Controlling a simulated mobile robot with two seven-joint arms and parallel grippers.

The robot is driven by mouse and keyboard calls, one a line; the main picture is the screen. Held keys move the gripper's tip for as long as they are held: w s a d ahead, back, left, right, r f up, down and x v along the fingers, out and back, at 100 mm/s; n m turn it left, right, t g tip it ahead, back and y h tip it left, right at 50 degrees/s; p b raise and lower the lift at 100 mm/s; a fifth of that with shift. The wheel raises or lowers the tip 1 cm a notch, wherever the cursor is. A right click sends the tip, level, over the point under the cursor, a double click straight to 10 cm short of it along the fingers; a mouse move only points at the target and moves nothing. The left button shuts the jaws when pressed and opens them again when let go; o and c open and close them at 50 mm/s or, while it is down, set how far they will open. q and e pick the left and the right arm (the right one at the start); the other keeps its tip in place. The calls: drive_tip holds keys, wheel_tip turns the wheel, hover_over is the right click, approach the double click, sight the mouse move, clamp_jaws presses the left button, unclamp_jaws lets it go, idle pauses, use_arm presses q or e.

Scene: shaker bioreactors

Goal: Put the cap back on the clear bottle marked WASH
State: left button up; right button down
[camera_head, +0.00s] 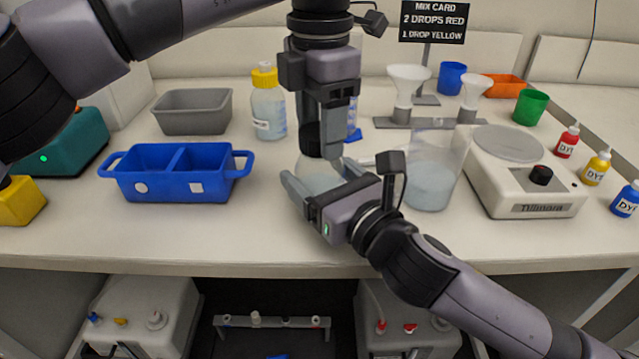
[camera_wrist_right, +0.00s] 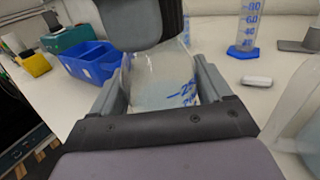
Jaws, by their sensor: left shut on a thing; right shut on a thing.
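The clear bottle (camera_head: 312,168) stands on the bench, partly hidden by both grippers. My right gripper (camera_head: 322,178) is shut on the bottle, one finger on each side. My left gripper (camera_head: 330,150) points straight down right over the bottle's top, and its dark fingers also show in the right wrist view (camera_wrist_right: 150,40). Whether that touches the bottle's neck is hidden.
A blue two-part tote (camera_head: 160,193) and a yellow-capped bottle (camera_head: 268,112) stand left of the grippers. A blue-based measuring cylinder (camera_wrist_right: 243,50) and a small white object (camera_wrist_right: 256,80) are behind.

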use_arm(q)
drive_tip(key=m, duration=0.5)
drive_tip(key=shift+d, duration=0.1)
drive_tip(key=m, duration=0.8)
drive_tip(key=shift+s, duration=0.1)
drive_tip(key=m, duration=0.4)
drive_tip(key=shift+m, duration=0.3)
drive_tip(key=m, duration=1.2)
drive_tip(key=shift+f+m, duration=0.1)
drive_tip(key=shift+m, duration=0.2)
drive_tip(key=m, duration=0.3)
